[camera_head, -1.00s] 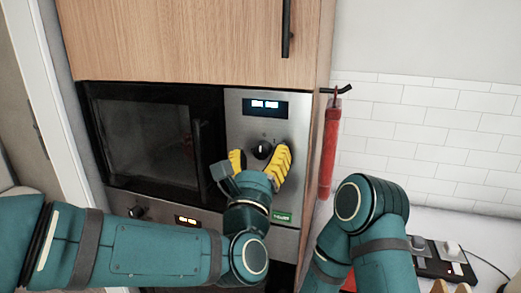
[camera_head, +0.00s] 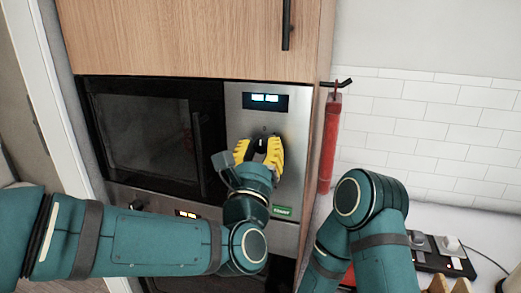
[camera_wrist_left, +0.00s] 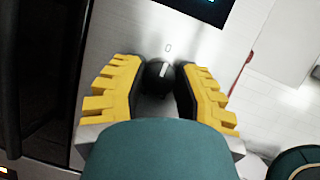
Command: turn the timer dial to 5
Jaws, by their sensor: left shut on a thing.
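The timer dial (camera_wrist_left: 159,76) is a black round knob with a pale mark, on the steel control panel (camera_head: 292,127) of the built-in microwave. My left gripper (camera_head: 260,148) has yellow ridged fingers and is shut on the dial, one finger on each side; the left wrist view (camera_wrist_left: 160,84) shows this too. In the wrist view a "0" is printed above the dial, and the dial's mark looks slightly tilted. Other scale numbers are hidden or too small to read. A lit display (camera_head: 265,98) sits above the dial; its digits are blurred. My right gripper is out of view.
The dark microwave door (camera_head: 145,135) is left of the panel, with a vertical handle. A wooden cabinet (camera_head: 190,40) is above. A red object (camera_head: 330,145) hangs from a black hook at right. A power strip (camera_head: 440,262) lies on the counter.

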